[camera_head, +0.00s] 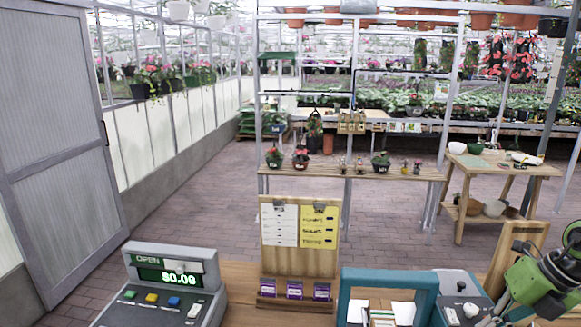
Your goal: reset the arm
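Part of my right arm (538,283), green with dark and grey joints, comes in at the bottom right corner. It is over the right end of the wooden counter (243,290), in front of a wooden board. Its lower part is cut off by the frame edge, and I cannot make out the gripper's fingers or anything held in them. My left arm and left gripper are not in view.
On the counter stand a grey cash register (163,284) reading $0.00, a wooden notice stand (299,245), a teal-framed box (389,278) and a blue device (458,295). Beyond are brick floor, a plant shelf (420,173), a wooden table (505,167) and a grey door (55,150).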

